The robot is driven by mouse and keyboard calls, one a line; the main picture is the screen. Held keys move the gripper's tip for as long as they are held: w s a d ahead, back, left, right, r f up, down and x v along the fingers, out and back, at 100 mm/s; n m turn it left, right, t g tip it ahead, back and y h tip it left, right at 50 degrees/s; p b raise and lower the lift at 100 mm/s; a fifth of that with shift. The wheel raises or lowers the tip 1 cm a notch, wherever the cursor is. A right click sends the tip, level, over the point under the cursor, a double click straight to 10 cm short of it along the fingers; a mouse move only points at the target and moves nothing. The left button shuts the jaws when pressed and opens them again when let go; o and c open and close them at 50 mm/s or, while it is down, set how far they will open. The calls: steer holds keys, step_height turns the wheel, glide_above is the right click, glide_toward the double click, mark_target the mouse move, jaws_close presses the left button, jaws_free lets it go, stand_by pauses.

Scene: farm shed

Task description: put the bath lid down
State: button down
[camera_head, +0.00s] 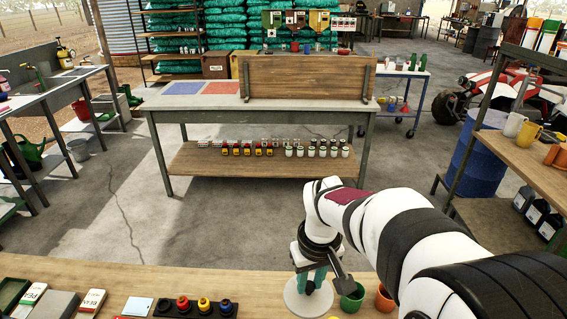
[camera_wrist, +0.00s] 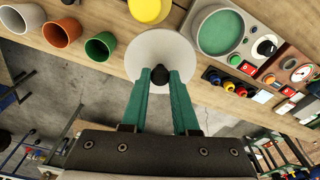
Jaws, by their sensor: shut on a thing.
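The bath lid is a pale round disc (camera_wrist: 147,50) with a dark knob (camera_wrist: 160,74). My gripper (camera_wrist: 160,82) has teal fingers shut on this knob. In the head view the lid (camera_head: 294,300) shows under my gripper (camera_head: 313,278), by the near wooden bench. Its height above the bench is hard to tell.
A green pot (camera_head: 352,298) and a terracotta pot (camera_head: 384,300) stand close right of the lid on the near bench (camera_head: 256,283). A yellow round thing (camera_wrist: 150,9) is beside the lid in the wrist view. Coloured knobs (camera_head: 204,304) and packets lie to the left.

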steer(key=w+f, duration=0.2)
steer(key=w+a+f, duration=0.1)
steer(key=w+f, duration=0.1)
steer(key=shift+w, duration=0.15)
steer(key=d, duration=0.1)
steer(key=f+m, duration=0.1)
steer(key=d, duration=0.1)
steer(key=shift+s+d+f, duration=0.25)
steer(key=shift+s+d, duration=0.05)
steer(key=shift+s, duration=0.05)
steer(key=shift+m, duration=0.3)
steer(key=a+f, duration=0.2)
steer(key=a, duration=0.1)
steer(key=w+a+f, duration=0.1)
steer(key=a+f, duration=0.1)
steer(key=a, duration=0.2)
steer(key=w+a+f, duration=0.1)
steer(key=a+f, duration=0.2)
steer(key=shift+a, duration=0.4)
step_height(320, 180, down, 4)
steer(key=shift+a+f, duration=0.1)
steer(key=shift+a, duration=0.05)
steer(key=shift+f, duration=0.1)
steer(key=c, duration=0.7)
jaws_free()
